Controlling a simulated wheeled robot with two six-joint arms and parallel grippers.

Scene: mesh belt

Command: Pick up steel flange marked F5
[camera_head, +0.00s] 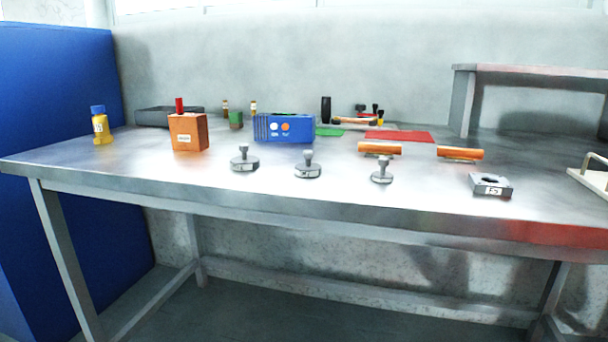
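A square grey steel flange (491,184) lies flat near the front right of the metal table. It has a round hole in its top and a white label on its front side that reads F5. The table in front of it and around it is clear. Neither of my grippers is in the head view.
Several grey stamp-like parts with knobs, such as one (308,168), stand along the front of the table (130,178). Orange-handled tools (460,153) lie behind the flange. A white tray (590,178) is at the right edge.

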